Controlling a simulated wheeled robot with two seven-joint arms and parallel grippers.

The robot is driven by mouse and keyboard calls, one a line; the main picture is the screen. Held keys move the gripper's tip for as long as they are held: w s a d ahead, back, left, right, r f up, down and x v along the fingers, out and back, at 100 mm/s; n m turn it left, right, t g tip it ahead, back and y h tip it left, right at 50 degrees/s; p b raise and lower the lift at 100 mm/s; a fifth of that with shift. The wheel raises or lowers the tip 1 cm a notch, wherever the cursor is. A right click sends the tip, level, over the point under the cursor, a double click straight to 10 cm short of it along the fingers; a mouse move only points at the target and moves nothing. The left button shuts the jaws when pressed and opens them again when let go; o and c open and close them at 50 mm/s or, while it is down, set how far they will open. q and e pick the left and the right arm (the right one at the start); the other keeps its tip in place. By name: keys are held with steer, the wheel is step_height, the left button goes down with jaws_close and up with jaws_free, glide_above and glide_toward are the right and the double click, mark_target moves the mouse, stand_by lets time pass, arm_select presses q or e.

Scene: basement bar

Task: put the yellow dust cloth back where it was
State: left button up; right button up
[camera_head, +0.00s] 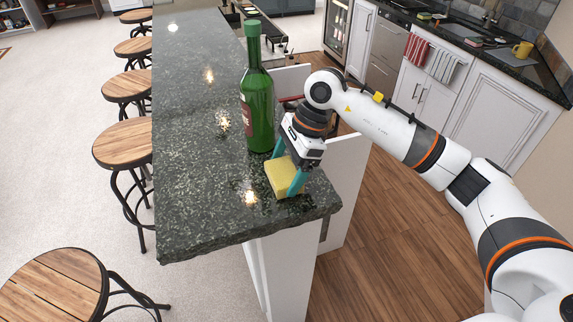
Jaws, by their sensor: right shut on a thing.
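The yellow dust cloth (281,180) is a folded, block-like piece at the near right end of the dark granite bar counter (200,200). My right gripper (286,177) has its two teal fingers on either side of the cloth and is shut on it. The cloth is at or just above the counter top; I cannot tell if it touches. My left gripper is not in view.
A tall green bottle (259,100) stands upright just behind the cloth, close to my right gripper. Wooden stools (128,145) line the counter's left side. The counter top to the left is clear. A kitchen counter (480,55) with a sink is at the back right.

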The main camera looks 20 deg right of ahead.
steer(key=shift+s+f, duration=0.1)
steer(key=shift+f, duration=0.2)
steer(key=o, duration=0.4)
steer(key=shift+f, duration=0.1)
steer(key=o, duration=0.3)
steer(key=shift+r, duration=0.2)
steer(key=shift+d+r, duration=0.1)
steer(key=shift+r, duration=0.05)
arm_select(q)
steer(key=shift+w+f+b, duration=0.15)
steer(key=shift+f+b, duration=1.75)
steer(key=shift+b, duration=0.2)
arm_select(e)
steer(key=v, duration=1.1)
steer(key=shift+r, duration=0.4)
steer(key=shift+d, duration=0.1)
